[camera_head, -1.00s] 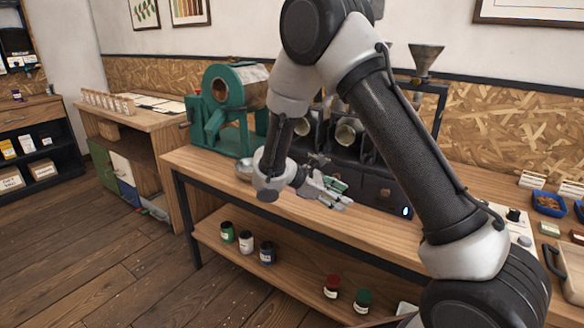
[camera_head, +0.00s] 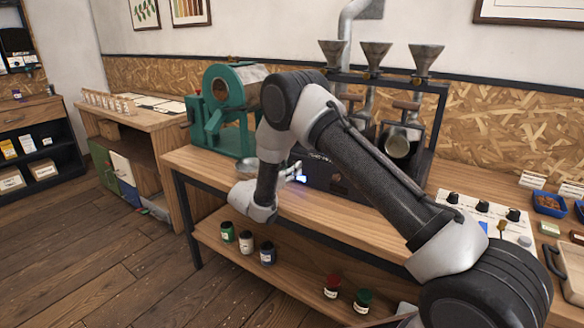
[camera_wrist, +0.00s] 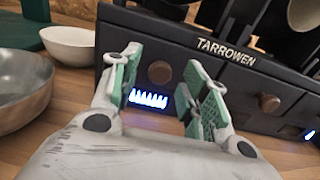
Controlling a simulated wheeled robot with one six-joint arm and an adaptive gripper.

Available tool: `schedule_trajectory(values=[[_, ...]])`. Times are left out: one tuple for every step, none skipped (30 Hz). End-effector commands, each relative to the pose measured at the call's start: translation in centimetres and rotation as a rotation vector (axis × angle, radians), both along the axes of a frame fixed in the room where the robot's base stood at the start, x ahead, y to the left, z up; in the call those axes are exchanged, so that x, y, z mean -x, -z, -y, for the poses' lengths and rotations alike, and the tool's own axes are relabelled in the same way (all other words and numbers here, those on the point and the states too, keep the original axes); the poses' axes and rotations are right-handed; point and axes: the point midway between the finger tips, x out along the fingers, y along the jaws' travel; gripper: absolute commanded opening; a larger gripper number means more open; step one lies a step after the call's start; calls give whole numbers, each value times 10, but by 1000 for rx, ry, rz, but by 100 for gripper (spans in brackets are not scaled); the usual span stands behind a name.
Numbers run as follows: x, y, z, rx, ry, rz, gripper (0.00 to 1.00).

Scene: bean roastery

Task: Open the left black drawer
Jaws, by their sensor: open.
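The black machine marked TARROWEN (camera_wrist: 225,52) fills the upper right of the wrist view; in the head view its black body (camera_head: 325,178) stands on the wooden bench, partly behind my arm. The left black drawer (camera_wrist: 181,74) has a round brown knob (camera_wrist: 159,71) and a lit blue-white strip below it. My gripper (camera_wrist: 163,82) is open, its green-padded fingers on either side of that knob and apart from it. The drawer front looks flush.
A second brown knob (camera_wrist: 268,103) is to the right on the same front. A metal bowl (camera_wrist: 20,88) and a white bowl (camera_wrist: 68,45) stand left of my gripper. The bench top (camera_head: 345,205) in front of the machine is clear.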

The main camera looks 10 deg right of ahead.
Motion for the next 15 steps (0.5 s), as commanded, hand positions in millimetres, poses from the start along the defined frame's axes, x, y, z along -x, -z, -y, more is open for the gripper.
schedule_trajectory(values=[[-4,0,5,0,1,0,45],[-6,0,7,-1,1,-1,45],[-8,0,9,-1,1,-1,45],[-10,0,10,-1,1,-1,45],[-10,0,11,-1,1,-1,45],[-11,0,12,0,1,0,45],[-12,0,12,0,0,0,45],[-12,0,12,0,0,0,45],[-12,0,12,0,0,0,45],[-12,0,12,-1,0,-1,45],[-12,0,12,-1,0,-1,45],[-12,0,12,-1,0,-1,45],[-12,0,12,-1,0,-1,45],[-12,0,12,-1,0,-1,40],[-12,0,12,-1,0,-1,32]])
